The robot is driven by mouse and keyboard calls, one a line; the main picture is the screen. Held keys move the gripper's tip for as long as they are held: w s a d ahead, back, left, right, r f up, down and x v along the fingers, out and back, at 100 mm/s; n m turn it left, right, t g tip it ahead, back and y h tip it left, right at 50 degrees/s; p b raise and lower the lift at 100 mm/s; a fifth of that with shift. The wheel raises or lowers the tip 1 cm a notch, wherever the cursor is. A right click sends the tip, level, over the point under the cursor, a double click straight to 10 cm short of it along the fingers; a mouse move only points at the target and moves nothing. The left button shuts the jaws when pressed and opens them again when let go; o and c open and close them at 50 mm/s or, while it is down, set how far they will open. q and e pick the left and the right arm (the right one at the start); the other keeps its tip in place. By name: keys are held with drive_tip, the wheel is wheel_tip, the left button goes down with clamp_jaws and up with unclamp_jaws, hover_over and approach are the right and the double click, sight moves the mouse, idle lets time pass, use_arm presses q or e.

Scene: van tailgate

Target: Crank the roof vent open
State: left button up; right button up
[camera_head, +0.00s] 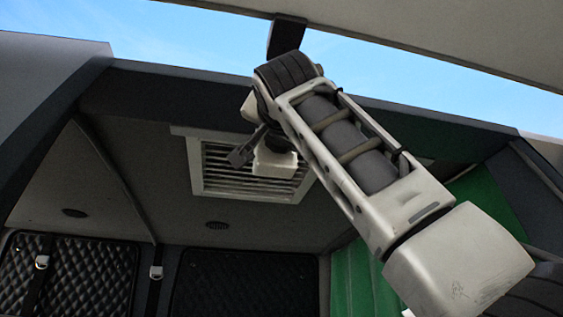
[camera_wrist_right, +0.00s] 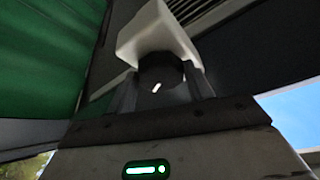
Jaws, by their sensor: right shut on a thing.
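The roof vent (camera_head: 215,172), a pale square frame with slats, is set in the van's ceiling in the head view. A white crank housing (camera_head: 274,164) sits at its near right side; it also shows in the wrist view (camera_wrist_right: 155,35). Under the housing is a dark round knob (camera_wrist_right: 161,73) with a white mark slanting up to the right. My right gripper (camera_wrist_right: 161,88) is shut on the knob, with one finger on each side. In the head view my right gripper (camera_head: 243,152) is at the housing and partly hidden by my arm. My left gripper is out of view.
The dark roof edge (camera_head: 160,85) runs across in front of the vent, close to my right arm. A green curtain (camera_head: 362,280) hangs at the right. Quilted dark panels (camera_head: 85,275) line the back.

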drive_tip(key=shift+a+m+h, duration=0.1)
drive_tip(key=shift+m+h, duration=0.5)
drive_tip(key=shift+m, duration=0.6)
drive_tip(key=o, duration=1)
drive_tip(key=shift+c, duration=0.2)
